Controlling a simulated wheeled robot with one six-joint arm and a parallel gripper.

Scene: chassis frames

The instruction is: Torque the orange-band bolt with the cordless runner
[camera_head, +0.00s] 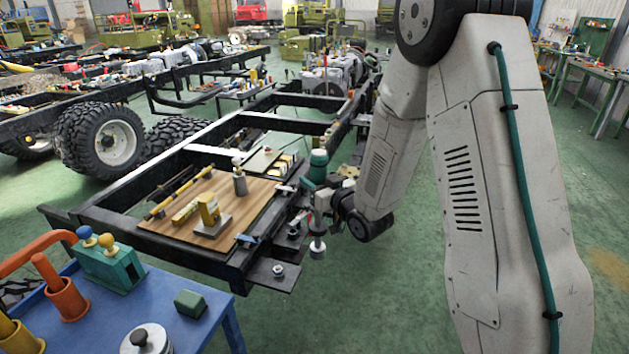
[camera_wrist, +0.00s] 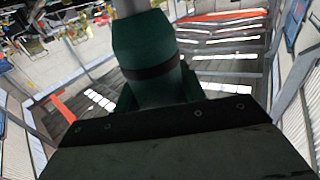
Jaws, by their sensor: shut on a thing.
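My gripper (camera_head: 326,196) is shut on the cordless runner (camera_head: 319,161), a green upright tool. A grey cylindrical end of the tool hangs down just off the chassis frame's (camera_head: 232,268) near right corner, apart from the green floor. In the wrist view the runner (camera_wrist: 147,50) is a green body with a dark band, filling the upper middle. A dark bracket plate (camera_head: 262,275) at that corner carries a small silver bolt (camera_head: 278,270); another bolt-like part (camera_head: 293,232) sits farther back. I cannot make out an orange band on either.
A wooden board (camera_head: 165,222) with yellow blocks, a yellow rod and a grey cylinder lies on the frame, left of the tool. A blue cart (camera_head: 195,334) at lower left holds an orange cup, a teal box and a silver canister.

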